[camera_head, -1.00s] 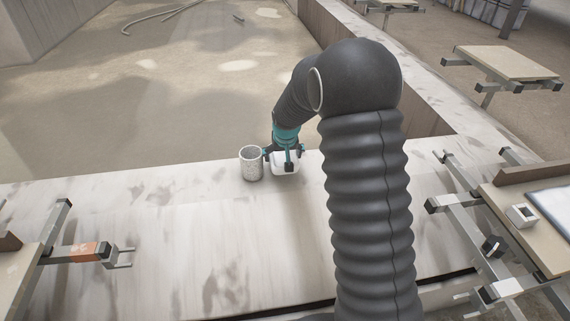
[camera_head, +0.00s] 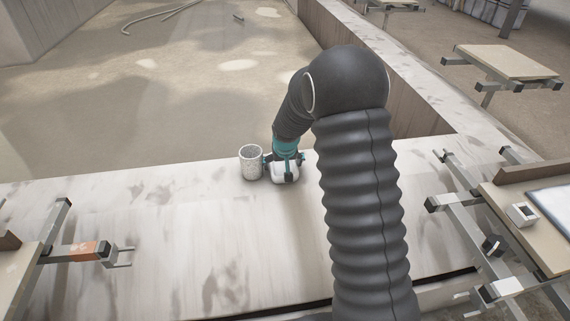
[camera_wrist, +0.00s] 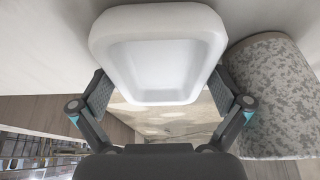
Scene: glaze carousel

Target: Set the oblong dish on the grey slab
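The white oblong dish (camera_wrist: 160,60) has rounded corners and a hollow facing the wrist camera. My gripper (camera_wrist: 161,92) has one finger pad against each side of it, and no gap shows there. In the head view my gripper (camera_head: 285,163) is over the pale ledge beside a speckled cup, and the dish (camera_head: 280,176) is partly covered by a finger. I cannot tell whether its underside touches the ledge. A flat pale grey slab with a dark edge (camera_head: 553,205) lies on a board at the far right.
The speckled grey cup (camera_head: 251,164) stands on the ledge (camera_head: 150,235) just left of my gripper, and fills the right of the wrist view (camera_wrist: 275,95). A small white block with a dark hole (camera_head: 522,214) sits beside the slab. Metal arms carry boards at both sides.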

